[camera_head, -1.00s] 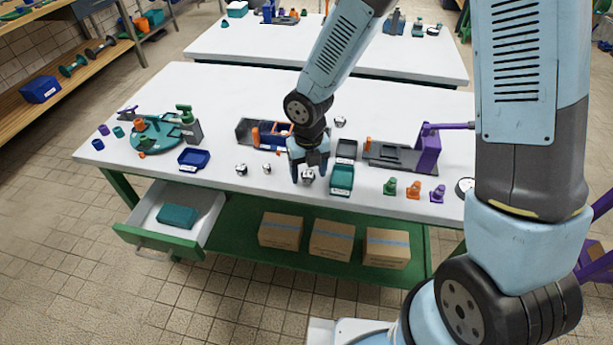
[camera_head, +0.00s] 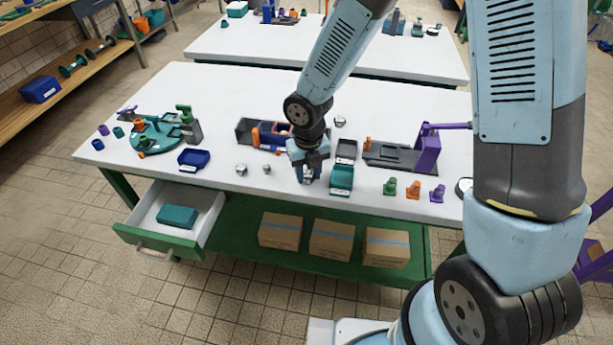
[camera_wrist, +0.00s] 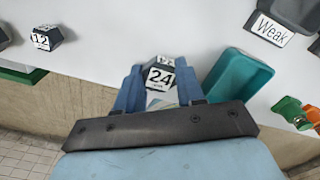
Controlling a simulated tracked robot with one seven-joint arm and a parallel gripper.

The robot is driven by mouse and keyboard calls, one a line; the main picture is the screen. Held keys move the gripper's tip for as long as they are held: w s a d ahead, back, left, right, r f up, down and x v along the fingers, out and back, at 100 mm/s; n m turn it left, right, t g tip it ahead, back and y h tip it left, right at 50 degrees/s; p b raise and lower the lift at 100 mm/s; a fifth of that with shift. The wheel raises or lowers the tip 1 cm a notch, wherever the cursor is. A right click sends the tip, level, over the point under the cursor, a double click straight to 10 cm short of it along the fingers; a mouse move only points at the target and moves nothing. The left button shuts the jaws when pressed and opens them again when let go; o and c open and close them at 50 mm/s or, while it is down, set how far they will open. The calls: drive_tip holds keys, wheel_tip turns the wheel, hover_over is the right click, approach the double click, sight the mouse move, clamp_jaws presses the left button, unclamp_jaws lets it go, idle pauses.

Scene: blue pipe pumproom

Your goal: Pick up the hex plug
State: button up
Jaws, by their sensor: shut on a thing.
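The hex plug (camera_wrist: 159,78) is a small metallic block with a white label reading 24. My gripper (camera_wrist: 160,70) is shut on it, with one blue finger on each side. In the head view my gripper (camera_head: 308,174) points down near the front edge of the white table, with the plug (camera_head: 308,177) low between its fingers. I cannot tell whether the plug still touches the table. Another hex plug (camera_wrist: 46,38), labelled 12, lies to the left in the wrist view.
A teal tray (camera_head: 342,190) stands close to the right of my gripper, and a dark tray (camera_head: 347,145) is behind it. Small coloured plugs (camera_head: 414,188) stand further right. An orange-and-blue fixture (camera_head: 262,135) is behind left. An open drawer (camera_head: 160,236) juts out at front left.

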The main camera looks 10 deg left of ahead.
drive_tip(key=shift+r, duration=0.1)
drive_tip(key=shift+c, duration=0.3)
drive_tip(key=shift+w+r, duration=0.1)
drive_tip(key=shift+r, duration=0.15)
wheel_tip(320, 180, up, 2)
drive_tip(key=shift+r, duration=0.1)
drive_tip(key=s+d+r, duration=0.6)
drive_tip(key=s+r, duration=0.4)
drive_tip(key=s, duration=0.2)
drive_tip(key=shift+s, duration=0.4)
